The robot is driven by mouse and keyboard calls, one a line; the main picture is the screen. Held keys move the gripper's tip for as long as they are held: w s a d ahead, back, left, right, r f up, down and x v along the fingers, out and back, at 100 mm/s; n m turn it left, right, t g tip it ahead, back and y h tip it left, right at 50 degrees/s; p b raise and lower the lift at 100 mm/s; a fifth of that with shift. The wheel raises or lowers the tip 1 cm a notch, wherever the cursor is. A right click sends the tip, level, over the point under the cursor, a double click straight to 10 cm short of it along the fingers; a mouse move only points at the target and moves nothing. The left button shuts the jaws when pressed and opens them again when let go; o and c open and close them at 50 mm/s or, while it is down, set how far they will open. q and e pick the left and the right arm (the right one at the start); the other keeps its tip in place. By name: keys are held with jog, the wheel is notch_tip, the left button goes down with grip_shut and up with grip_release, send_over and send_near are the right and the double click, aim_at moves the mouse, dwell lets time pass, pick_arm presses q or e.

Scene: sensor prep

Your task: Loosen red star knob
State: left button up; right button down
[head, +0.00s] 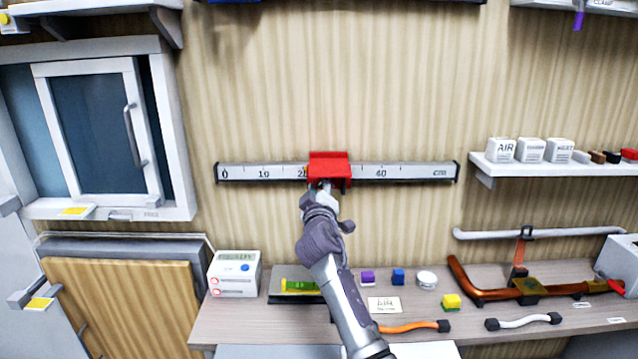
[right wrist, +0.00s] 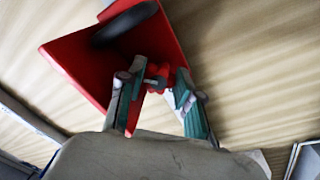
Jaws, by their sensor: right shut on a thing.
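A red slider block (head: 329,159) sits on a white ruler rail (head: 262,172) fixed to the wall, between the 20 and 40 marks. In the right wrist view the red block (right wrist: 85,65) fills the upper left. The red star knob (right wrist: 158,76) shows between the fingers of my right gripper (right wrist: 157,84). My right gripper is shut on the knob, below the block. In the head view the gripper (head: 325,188) hides the knob. My left gripper is not in view.
A bench (head: 240,325) below holds a white box (head: 234,273), a green level (head: 298,286), small cubes, and copper pipe parts (head: 470,285). A wall shelf (head: 530,165) with white blocks is at the right. A window (head: 98,125) is at the left.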

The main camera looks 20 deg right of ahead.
jog(key=n+p, duration=0.1)
jog(key=n, duration=0.1)
jog(key=r+n+p, duration=0.1)
jog(key=n, duration=0.1)
jog(key=shift+d+y, duration=0.1)
jog(key=shift+y, duration=0.2)
jog(key=shift+n+y+p, duration=0.3)
jog(key=shift+n+p, duration=0.85)
jog(key=shift+n, duration=0.85)
jog(key=shift+f, duration=0.1)
jog(key=c, duration=1.1)
grip_release()
jog(key=shift+c, duration=0.2)
jog(key=shift+o, duration=0.4)
jog(key=shift+w+f, duration=0.15)
jog(key=v, duration=1.2)
jog(key=shift+f, duration=0.2)
